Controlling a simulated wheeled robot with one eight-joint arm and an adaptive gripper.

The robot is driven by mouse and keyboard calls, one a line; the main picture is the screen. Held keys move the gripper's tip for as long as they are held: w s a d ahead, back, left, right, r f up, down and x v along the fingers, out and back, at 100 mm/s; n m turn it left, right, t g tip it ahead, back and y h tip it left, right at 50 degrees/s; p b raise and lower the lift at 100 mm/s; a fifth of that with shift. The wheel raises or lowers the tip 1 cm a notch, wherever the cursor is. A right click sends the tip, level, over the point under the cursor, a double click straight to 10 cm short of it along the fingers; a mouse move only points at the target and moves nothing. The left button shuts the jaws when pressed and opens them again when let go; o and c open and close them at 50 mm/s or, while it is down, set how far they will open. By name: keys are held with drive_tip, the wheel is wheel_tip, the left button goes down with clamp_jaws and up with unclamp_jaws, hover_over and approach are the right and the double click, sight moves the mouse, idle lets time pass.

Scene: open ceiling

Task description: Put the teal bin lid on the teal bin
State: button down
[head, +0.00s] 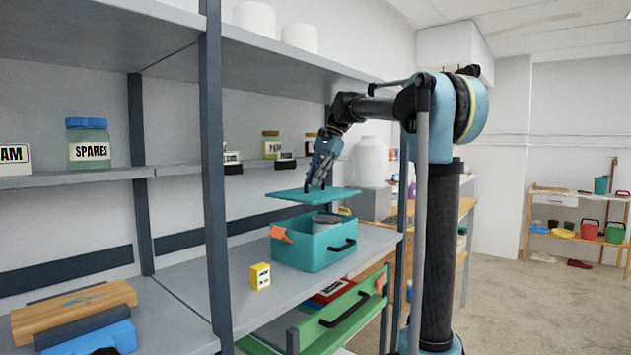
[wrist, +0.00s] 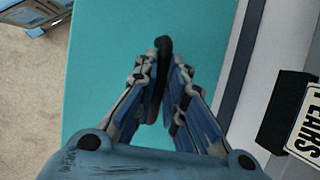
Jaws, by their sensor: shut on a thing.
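The teal bin lid (head: 290,196) is a flat teal panel held roughly level above the teal bin (head: 312,255), with a visible gap between them. My gripper (head: 315,183) is shut on the lid's dark handle, pointing down. In the wrist view my gripper (wrist: 162,100) pinches the dark handle (wrist: 164,48), and the teal lid (wrist: 100,75) fills much of the picture. The bin sits on the grey shelf and has a black handle on its front. A grey round container (head: 325,223) and an orange item (head: 281,234) at its left rim show at its open top.
A small yellow box (head: 260,276) stands on the shelf left of the bin. A dark shelf post (head: 213,170) rises further left. Labelled jars (head: 271,145) stand on the upper shelf behind my gripper. A green drawer (head: 343,318) is below the bin.

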sight(314, 192)
drive_tip(key=shift+w+d+f, duration=0.1)
drive_tip(key=shift+d+f, duration=0.05)
drive_tip(key=shift+f, duration=3.7)
drive_tip(key=shift+s, duration=0.2)
drive_tip(key=shift+f, duration=0.45)
drive_tip(key=c, duration=1.6)
unclamp_jaws()
drive_tip(key=shift+r, duration=0.1)
